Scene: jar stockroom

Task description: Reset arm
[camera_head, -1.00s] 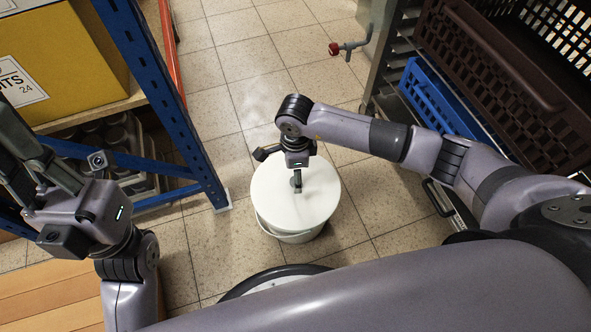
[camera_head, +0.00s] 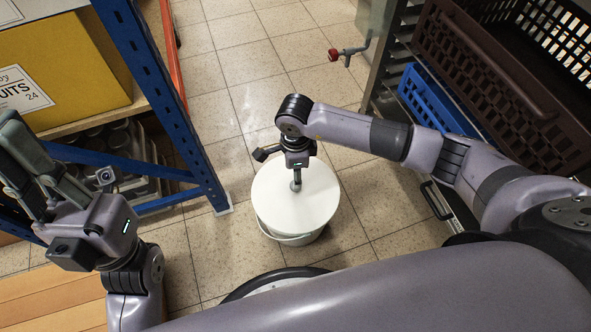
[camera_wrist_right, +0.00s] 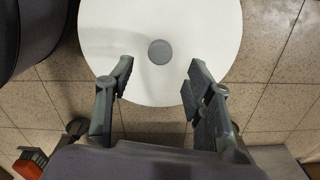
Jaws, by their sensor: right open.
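My right gripper (camera_head: 296,180) points down over a white round lidded bucket (camera_head: 305,208) on the tiled floor. In the right wrist view my right gripper (camera_wrist_right: 161,78) has its two fingers spread, with nothing between them. The bucket's white lid (camera_wrist_right: 200,35) fills the top middle there, with a grey round knob (camera_wrist_right: 160,51) at its centre, beyond the fingertips. I cannot tell whether a finger touches the lid. My left gripper (camera_head: 22,165) is raised at the left edge, beside the shelf.
A blue-framed shelf (camera_head: 160,85) with a yellow box (camera_head: 75,70) stands at the left. Brown (camera_head: 490,80) and blue (camera_head: 430,95) crates sit on a rack at the right. A red-knobbed tap (camera_head: 334,54) juts out behind. Tiled floor (camera_head: 250,60) lies clear between them.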

